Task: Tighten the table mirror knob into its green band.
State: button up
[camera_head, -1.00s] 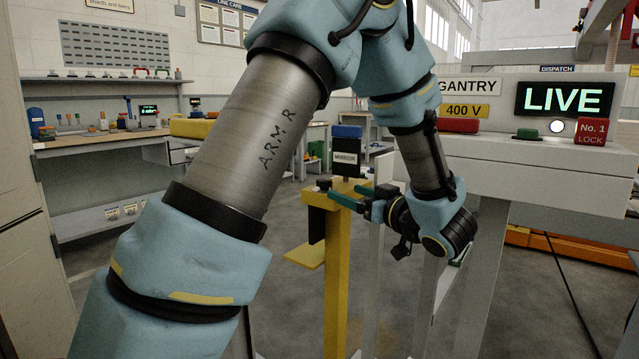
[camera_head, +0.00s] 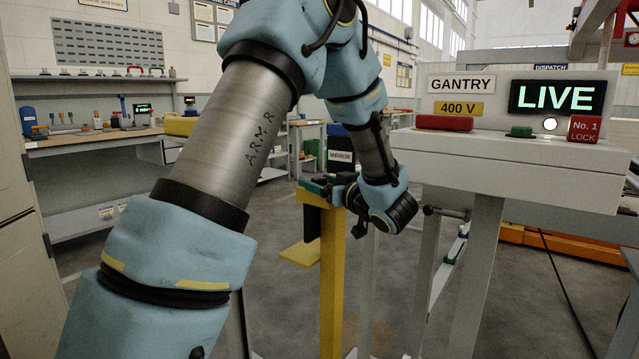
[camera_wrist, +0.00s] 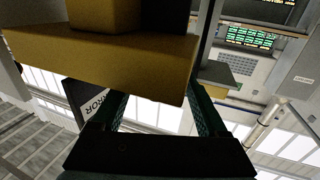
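A yellow stand (camera_head: 333,265) rises left of the console in the head view. A black panel with a "MIRROR" label (camera_head: 340,156) stands behind its top, and the label also shows in the wrist view (camera_wrist: 94,105). My gripper (camera_head: 314,186) is at the stand's top, its green fingers pointing left. In the wrist view my gripper (camera_wrist: 160,97) has its fingers wide apart, with bright background between them. A yellow slab (camera_wrist: 100,60) covers the area by the fingertips. The knob and its green band are hidden, so I cannot tell whether the fingers touch the knob.
A white gantry console (camera_head: 520,165) with a "LIVE" screen (camera_head: 556,97) and red and green controls stands close on the right. A horizontal rod (camera_head: 445,212) sits below it. A workbench (camera_head: 95,140) is at the back left. Grey floor is open around the stand.

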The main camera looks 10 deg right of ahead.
grip_shut()
dwell(0.4)
jog(key=shift+m+h, duration=0.3)
jog(key=shift+h, duration=0.1)
jog(key=m+t+h+b, duration=0.1)
jog(key=m+h, duration=0.1)
jog(key=h, duration=0.1)
jog(key=m+h, duration=0.2)
jog(key=h, duration=0.1)
jog(key=shift+a+f+t+b, duration=0.1)
jog(key=shift+f+t+b, duration=0.05)
jog(key=shift+t+b, duration=0.25)
jog(key=shift+m+h+b, duration=0.4)
jog(key=shift+m+h, duration=0.4)
jog(key=shift+h, duration=0.8)
jog(key=shift+o, duration=0.5)
grip_release()
